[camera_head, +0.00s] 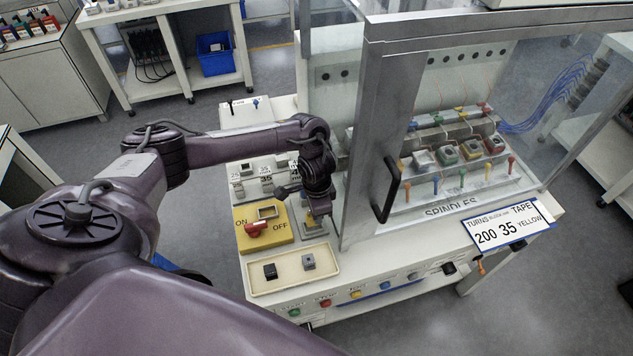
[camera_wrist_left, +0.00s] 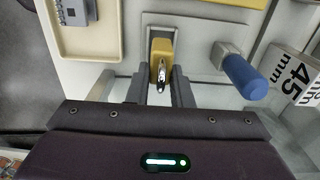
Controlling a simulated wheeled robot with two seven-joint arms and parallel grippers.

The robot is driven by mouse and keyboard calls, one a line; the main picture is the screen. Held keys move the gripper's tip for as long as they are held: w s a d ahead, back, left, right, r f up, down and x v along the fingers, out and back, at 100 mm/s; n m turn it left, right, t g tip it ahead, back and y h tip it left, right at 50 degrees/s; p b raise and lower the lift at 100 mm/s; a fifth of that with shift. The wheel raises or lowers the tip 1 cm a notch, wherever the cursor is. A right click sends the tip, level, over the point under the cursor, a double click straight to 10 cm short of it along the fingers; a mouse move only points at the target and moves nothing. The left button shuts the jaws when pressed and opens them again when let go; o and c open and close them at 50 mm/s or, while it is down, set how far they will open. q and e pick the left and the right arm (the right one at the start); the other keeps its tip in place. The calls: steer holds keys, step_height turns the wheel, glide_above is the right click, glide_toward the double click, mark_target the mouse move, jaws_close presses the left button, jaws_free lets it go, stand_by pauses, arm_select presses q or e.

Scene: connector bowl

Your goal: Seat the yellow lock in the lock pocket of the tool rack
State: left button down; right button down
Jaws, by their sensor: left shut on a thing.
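The yellow lock (camera_wrist_left: 161,48) sits between the fingers of my left gripper (camera_wrist_left: 160,92) in the left wrist view, with its metal shackle toward the gripper body. My left gripper also shows in the head view (camera_head: 318,212), shut on the lock low over a small grey plate (camera_head: 313,228) beside the yellow ON/OFF panel (camera_head: 279,238). The lock is mostly hidden there by the gripper. My right gripper is not in view.
A cream tray (camera_head: 291,282) holds a black block (camera_head: 270,271) and a grey block (camera_head: 308,262). A red switch (camera_head: 256,229) is on the panel. The grey door frame with a black handle (camera_head: 385,190) stands close right of my gripper. A blue handle (camera_wrist_left: 245,77) lies near the lock.

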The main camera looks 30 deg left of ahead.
arm_select(q)
steer(key=shift+r, duration=0.1)
steer(key=shift+f+b, duration=0.6)
steer(key=shift+f, duration=0.7)
steer(key=c, duration=1.2)
jaws_free()
steer(key=shift+w+r, duration=0.1)
steer(key=shift+r, duration=0.4)
step_height(320, 180, up, 7)
steer(key=shift+f, duration=0.1)
